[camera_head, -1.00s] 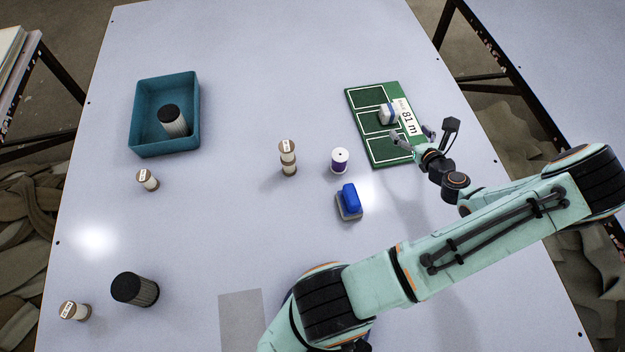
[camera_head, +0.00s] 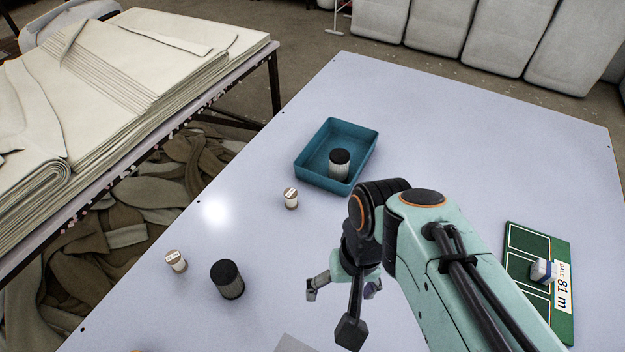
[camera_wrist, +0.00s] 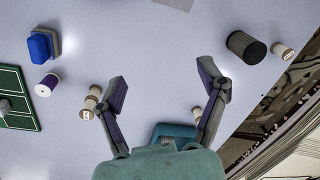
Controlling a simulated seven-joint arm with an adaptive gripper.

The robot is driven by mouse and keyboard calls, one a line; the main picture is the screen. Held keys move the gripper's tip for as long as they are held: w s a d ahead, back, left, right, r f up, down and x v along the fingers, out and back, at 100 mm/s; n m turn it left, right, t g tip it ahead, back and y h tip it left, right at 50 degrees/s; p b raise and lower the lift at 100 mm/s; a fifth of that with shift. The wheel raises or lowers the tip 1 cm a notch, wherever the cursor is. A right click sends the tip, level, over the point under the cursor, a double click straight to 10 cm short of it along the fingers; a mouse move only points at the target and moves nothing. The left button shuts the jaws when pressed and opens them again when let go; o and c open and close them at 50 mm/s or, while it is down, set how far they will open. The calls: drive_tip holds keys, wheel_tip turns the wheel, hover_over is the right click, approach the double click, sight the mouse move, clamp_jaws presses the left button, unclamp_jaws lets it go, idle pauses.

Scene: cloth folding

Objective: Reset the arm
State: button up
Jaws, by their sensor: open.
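My gripper (camera_head: 343,288) is open and empty, above the middle of the table (camera_head: 480,180), with my arm reaching in from the lower right. In the wrist view its two fingers (camera_wrist: 168,92) stand wide apart with only bare table and part of the teal bin between and behind them. Nothing is held. My arm hides part of the table's middle in the head view.
A teal bin (camera_head: 304,171) holds a black-capped spool (camera_head: 339,165). Small spools (camera_head: 290,198) (camera_head: 176,261) and a dark spool (camera_head: 228,280) stand left of my gripper. The wrist view shows a blue-topped block (camera_wrist: 40,46), a purple-and-white spool (camera_wrist: 47,85) and stacked spools (camera_wrist: 90,101).

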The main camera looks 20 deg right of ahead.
drive_tip(key=s+n, duration=0.1)
drive_tip(key=s+a+n, duration=0.1)
drive_tip(key=s+a+r+n, duration=0.1)
drive_tip(key=s, duration=0.1)
drive_tip(key=shift+s+r+n+g, duration=0.1)
drive_tip(key=shift+n+g, duration=0.2)
drive_tip(key=shift+n, duration=0.1)
idle(0.9)
